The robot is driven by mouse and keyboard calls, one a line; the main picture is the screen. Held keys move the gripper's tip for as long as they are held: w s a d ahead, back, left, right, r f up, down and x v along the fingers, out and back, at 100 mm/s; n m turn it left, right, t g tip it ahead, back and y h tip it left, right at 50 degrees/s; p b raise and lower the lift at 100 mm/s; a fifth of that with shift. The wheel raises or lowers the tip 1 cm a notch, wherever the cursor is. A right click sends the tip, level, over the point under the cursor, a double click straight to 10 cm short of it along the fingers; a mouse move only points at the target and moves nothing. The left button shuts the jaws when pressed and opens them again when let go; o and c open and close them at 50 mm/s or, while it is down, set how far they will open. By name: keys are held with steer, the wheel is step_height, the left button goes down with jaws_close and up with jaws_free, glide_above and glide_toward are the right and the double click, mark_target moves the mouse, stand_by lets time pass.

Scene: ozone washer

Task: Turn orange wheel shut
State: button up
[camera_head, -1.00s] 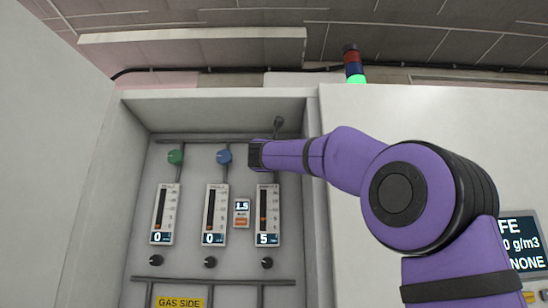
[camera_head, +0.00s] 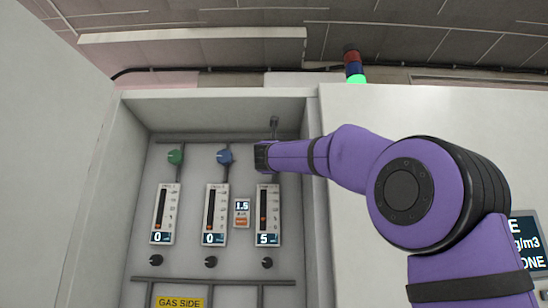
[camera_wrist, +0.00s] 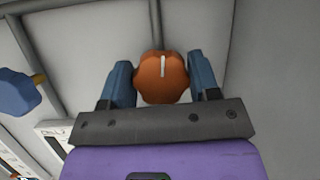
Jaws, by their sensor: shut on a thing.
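The orange wheel (camera_wrist: 161,78) shows in the wrist view, a lobed knob with a white line on its face pointing roughly up in that picture. My gripper (camera_wrist: 162,84) has one blue-grey finger on each side of the wheel and is shut on it. In the head view my purple arm reaches in from the right, and its end (camera_head: 262,158) covers the orange wheel above the right-hand flow meter (camera_head: 268,212), which reads 5.
A green wheel (camera_head: 176,157) and a blue wheel (camera_head: 224,157) sit left of my gripper, above two meters reading 0. Black knobs (camera_head: 211,262) sit below the meters. The cabinet's side wall (camera_head: 318,190) stands close on the right.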

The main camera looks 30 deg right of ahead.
steer(key=n+t+y, duration=0.1)
steer(key=n, duration=0.2)
steer(key=n+t+y, duration=0.1)
steer(key=n+y, duration=0.1)
steer(key=n, duration=0.2)
steer(key=shift+n+y, duration=0.9)
steer(key=shift+n, duration=0.5)
steer(key=shift+n+t+y, duration=0.3)
steer(key=shift+n+y, duration=0.5)
steer(key=shift+n, duration=0.7)
steer(key=o, duration=0.9)
steer(key=shift+f, duration=0.1)
steer(key=shift+v, duration=5.4)
steer(key=shift+o, duration=0.2)
